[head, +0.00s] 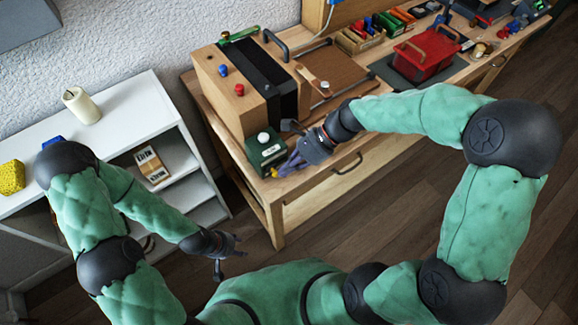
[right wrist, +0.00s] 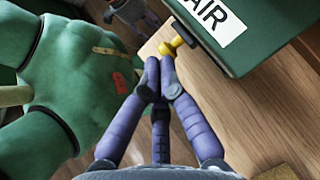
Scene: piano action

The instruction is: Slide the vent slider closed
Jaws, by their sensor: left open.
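A small green box (head: 258,158) with a white label and a white knob on top sits at the near left corner of the wooden bench. A yellow knob (head: 274,173) sits low at its front; in the right wrist view the yellow knob (right wrist: 172,47) is on a short dark stem beside the green box marked AIR (right wrist: 258,48). I take this knob as the vent slider. My right gripper (head: 284,169) has its fingers together, tips (right wrist: 160,62) right at the yellow knob; contact cannot be told. My left gripper (head: 230,252) is open and empty, low above the floor.
A large wooden box with black bellows (head: 262,68) stands behind the green box. A red basket (head: 425,55) and small coloured parts fill the bench's far end. A white shelf (head: 130,108) with a candle (head: 82,107) stands at left. The bench top beside the knob is bare.

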